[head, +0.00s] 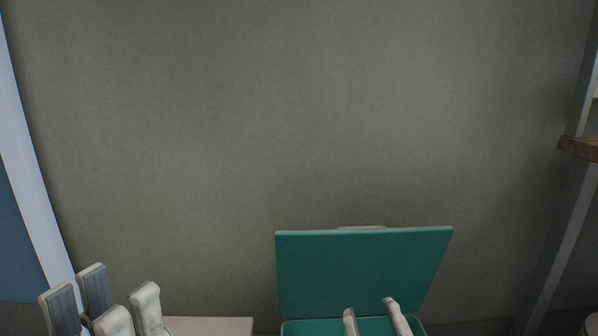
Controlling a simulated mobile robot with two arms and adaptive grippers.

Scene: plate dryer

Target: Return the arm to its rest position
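My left gripper (104,293) shows at the bottom left corner. Its grey-padded fingers on the left stand apart from the white fingers on the right, with nothing between them. My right gripper (371,309) shows at the bottom, right of the middle. Its two pale fingertips are apart, with only teal visible between them. These tips overlap the teal box (300,327) in the view. I cannot tell whether they touch it. The rest of both grippers is cut off by the lower edge.
The teal box has its lid (362,262) raised. A pale flat surface (215,325) lies between the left gripper and the box. A grey wall (300,120) fills the background. A wooden shelf edge (580,148) and a grey post (562,240) are at the right.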

